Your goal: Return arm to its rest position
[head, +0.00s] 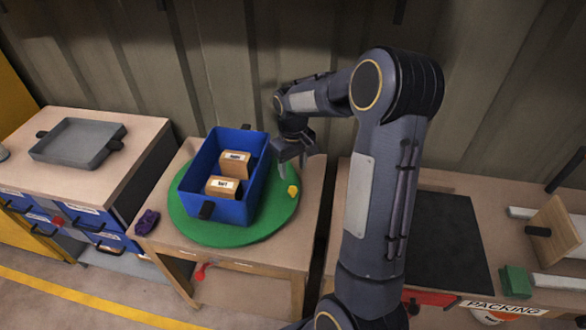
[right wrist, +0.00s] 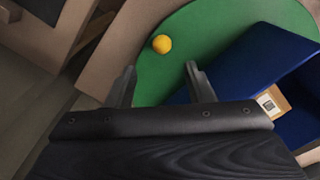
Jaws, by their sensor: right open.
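My right arm (head: 375,195) rises from the bottom of the head view, bends at a high elbow and reaches left. My right gripper (head: 294,170) is open and empty, pointing down near the right edge of a green round mat (head: 225,234). In the right wrist view the two fingers (right wrist: 160,82) stand apart over the mat's edge, with nothing between them. A yellow knob-like piece (head: 292,191) is on the mat's right edge, just below the gripper; it also shows beyond the fingers in the right wrist view (right wrist: 162,44). My left gripper is not in view.
A blue bin (head: 236,212) with two labelled brown boxes (head: 236,164) stands on the mat, left of the gripper. A purple object (head: 147,222) lies on the wooden table (head: 165,247). A grey tray (head: 78,143) sits on the left bench. The right bench holds a black mat (head: 445,240).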

